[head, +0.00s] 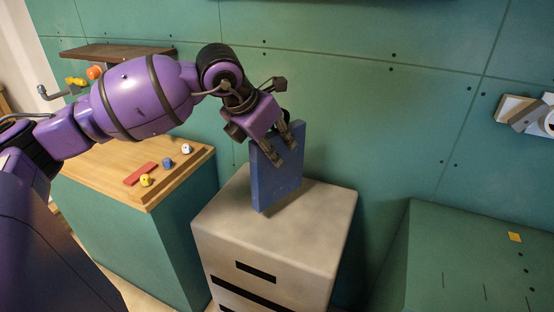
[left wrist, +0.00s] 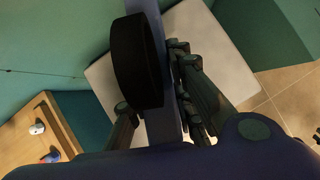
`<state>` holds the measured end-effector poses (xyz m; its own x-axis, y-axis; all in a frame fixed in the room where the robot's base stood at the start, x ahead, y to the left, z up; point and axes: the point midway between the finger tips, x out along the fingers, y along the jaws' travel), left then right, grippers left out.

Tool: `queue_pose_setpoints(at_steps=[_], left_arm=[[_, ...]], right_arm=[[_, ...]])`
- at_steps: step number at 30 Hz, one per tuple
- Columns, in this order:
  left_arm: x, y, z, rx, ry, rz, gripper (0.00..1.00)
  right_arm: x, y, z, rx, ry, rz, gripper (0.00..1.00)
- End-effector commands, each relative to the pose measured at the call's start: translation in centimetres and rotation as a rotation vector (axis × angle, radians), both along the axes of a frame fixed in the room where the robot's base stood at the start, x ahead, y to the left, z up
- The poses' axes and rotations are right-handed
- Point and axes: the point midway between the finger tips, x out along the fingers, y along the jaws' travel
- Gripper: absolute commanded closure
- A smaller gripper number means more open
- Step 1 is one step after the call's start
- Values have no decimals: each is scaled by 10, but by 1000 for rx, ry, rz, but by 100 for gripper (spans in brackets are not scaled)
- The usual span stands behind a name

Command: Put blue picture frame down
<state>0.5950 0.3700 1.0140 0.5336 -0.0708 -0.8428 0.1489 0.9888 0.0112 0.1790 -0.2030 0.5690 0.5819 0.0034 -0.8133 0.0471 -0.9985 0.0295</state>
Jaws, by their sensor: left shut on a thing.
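The blue picture frame (head: 277,176) is a flat blue panel standing upright on or just above the pale cabinet top (head: 325,205); I cannot tell whether its lower edge touches. My left gripper (head: 285,150) is shut on the frame near its upper edge, coming from above. In the left wrist view the frame (left wrist: 172,128) shows edge-on between the fingers, with a black round piece (left wrist: 138,62) on one side. The pale cabinet top also shows there (left wrist: 215,50) beneath the fingers. My right gripper does not show.
A wooden-topped counter (head: 120,165) at left holds a red block (head: 140,174) and several small coloured figures. A dark shelf (head: 115,51) hangs on the green wall behind. A green cabinet (head: 470,250) stands at right. The cabinet top around the frame is clear.

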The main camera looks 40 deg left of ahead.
Motion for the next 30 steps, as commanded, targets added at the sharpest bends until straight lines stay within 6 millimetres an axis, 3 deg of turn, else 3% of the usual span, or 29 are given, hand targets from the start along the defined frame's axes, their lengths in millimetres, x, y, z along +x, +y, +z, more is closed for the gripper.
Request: queue_pose_setpoints(at_steps=[8,14,25,26,30], left_arm=[[13,6,-16,-2,-1,1,100],[13,6,-45,-1,0,-1,100],[13,6,-50,1,-1,0,100],[13,6,-51,1,1,1,77],[13,6,-50,1,0,1,60]], right_arm=[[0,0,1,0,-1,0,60],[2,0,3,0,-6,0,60],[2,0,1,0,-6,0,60],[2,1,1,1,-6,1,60],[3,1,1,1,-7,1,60]])
